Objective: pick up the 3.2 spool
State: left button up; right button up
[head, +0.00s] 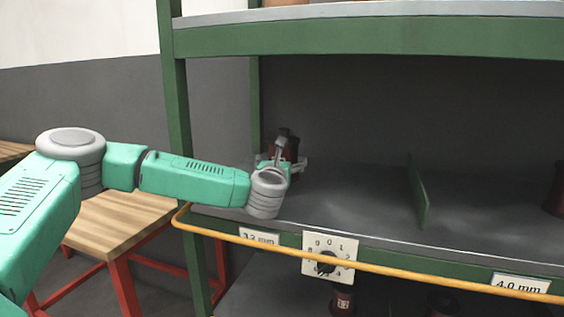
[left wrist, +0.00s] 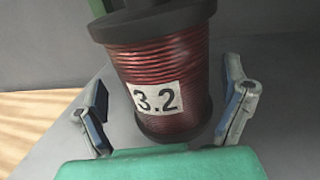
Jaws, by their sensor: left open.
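The 3.2 spool (left wrist: 160,65) is wound with dark red wire, has dark flanges and carries a white label reading 3.2. In the left wrist view it stands between the two fingers of my left gripper (left wrist: 168,115), with a visible gap on the left and a narrower one on the right. In the head view the spool (head: 289,146) is at the left end of the green shelf, partly hidden behind my left gripper (head: 284,160). My left gripper is open around the spool. My right gripper is not in view.
A yellow rail (head: 400,270) runs along the shelf front, with a dial plate (head: 343,246) on it. A green divider (head: 418,190) stands mid-shelf, and another dark spool (head: 556,192) is at the right edge. A green post (head: 176,110) is left of the spool. A wooden table (head: 115,222) stands lower left.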

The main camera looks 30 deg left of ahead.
pick_arm(q)
jog(key=shift+w, duration=0.45)
jog(key=shift+w+d+r, duration=0.1)
jog(key=shift+w+r, duration=0.05)
jog(key=c, duration=1.8)
jog(key=shift+a, duration=0.2)
jog(key=shift+r, duration=0.15)
